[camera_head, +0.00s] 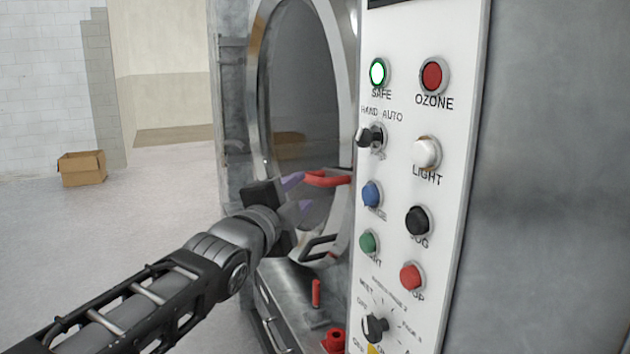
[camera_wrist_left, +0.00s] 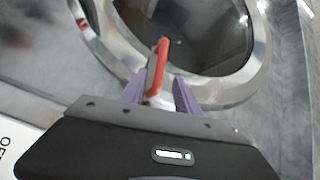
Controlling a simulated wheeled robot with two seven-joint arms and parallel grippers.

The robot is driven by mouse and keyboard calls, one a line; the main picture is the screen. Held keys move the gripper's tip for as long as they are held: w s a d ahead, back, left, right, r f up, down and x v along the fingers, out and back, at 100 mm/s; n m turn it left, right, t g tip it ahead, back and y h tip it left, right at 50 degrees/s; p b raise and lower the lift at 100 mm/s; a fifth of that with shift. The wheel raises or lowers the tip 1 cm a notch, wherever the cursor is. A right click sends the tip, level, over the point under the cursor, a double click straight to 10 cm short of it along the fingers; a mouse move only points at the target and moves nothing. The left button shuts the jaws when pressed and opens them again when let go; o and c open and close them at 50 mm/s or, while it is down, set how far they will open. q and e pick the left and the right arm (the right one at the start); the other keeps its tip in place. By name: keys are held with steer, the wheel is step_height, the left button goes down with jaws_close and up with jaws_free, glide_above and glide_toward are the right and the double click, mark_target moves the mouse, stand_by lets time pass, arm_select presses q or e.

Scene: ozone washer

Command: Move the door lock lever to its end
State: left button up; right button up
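The door lock lever appears to be the red bar (camera_head: 328,178) at the right rim of the round door. In the left wrist view the red lever (camera_wrist_left: 158,64) stands upright in the picture, its lower end between the purple fingers. My left gripper (camera_head: 299,195) is beside the lever, its fingers pointing toward it. In the left wrist view the gripper (camera_wrist_left: 159,90) is open, with the lever nearer the left finger and a gap toward the right finger. Whether a finger touches the lever cannot be told. My right gripper is not in view.
The white control panel (camera_head: 400,185) with several buttons and knobs stands close right of the lever. The round door (camera_head: 300,100) is behind it. A small upright red lever (camera_head: 316,292) is below. A cardboard box (camera_head: 82,169) lies on the open floor at left.

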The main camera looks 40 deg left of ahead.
mark_target(312, 183)
arm_select(q)
steer(key=p+x, duration=0.2)
steer(key=x, duration=0.5)
steer(key=shift+w, duration=0.4)
steer(key=shift+c, duration=0.6)
jaws_close()
steer(key=shift+f, duration=0.1)
stand_by(0.4)
